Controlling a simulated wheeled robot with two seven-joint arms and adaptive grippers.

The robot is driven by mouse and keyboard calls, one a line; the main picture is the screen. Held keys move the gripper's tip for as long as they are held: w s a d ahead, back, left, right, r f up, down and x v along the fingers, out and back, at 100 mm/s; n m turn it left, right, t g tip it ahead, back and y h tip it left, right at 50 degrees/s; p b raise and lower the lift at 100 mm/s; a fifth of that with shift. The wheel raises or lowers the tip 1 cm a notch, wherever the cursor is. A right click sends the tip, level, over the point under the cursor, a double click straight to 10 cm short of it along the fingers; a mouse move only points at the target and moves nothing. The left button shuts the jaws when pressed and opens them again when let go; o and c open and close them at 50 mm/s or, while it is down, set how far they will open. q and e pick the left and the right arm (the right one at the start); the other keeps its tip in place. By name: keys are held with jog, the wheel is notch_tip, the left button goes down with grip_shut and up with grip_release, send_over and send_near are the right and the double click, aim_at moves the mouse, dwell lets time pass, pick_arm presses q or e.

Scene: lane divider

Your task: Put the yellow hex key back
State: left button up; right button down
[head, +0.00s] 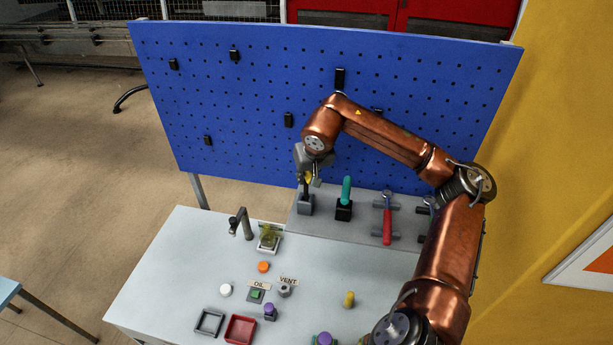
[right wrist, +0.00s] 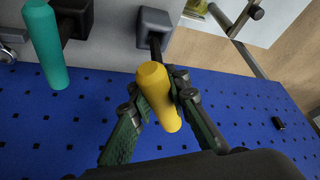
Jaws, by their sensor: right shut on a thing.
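My right gripper (head: 309,179) is shut on the yellow hex key (head: 308,175), just in front of the blue pegboard. In the right wrist view the gripper (right wrist: 157,84) has its green fingers on both sides of the yellow handle (right wrist: 158,97). The dark shaft points away from the gripper toward a grey block holder (right wrist: 154,22) and overlaps its opening. In the head view this holder (head: 305,206) is right below the gripper. I cannot tell how deep the shaft sits. My left gripper is not in view.
A teal-handled tool (head: 346,189) stands in a black holder close to the right. A red-handled tool (head: 387,222) lies farther right on the grey shelf. A small tap (head: 241,223) and a planter (head: 268,238) stand to the left. Trays and buttons occupy the table front.

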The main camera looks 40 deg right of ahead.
aim_at(307, 189)
jog(key=shift+f+b, duration=1.75)
jog(key=shift+f, duration=0.85)
jog(key=c, duration=1.8)
grip_release()
jog(key=shift+o, duration=0.2)
jog(key=v, duration=1.2)
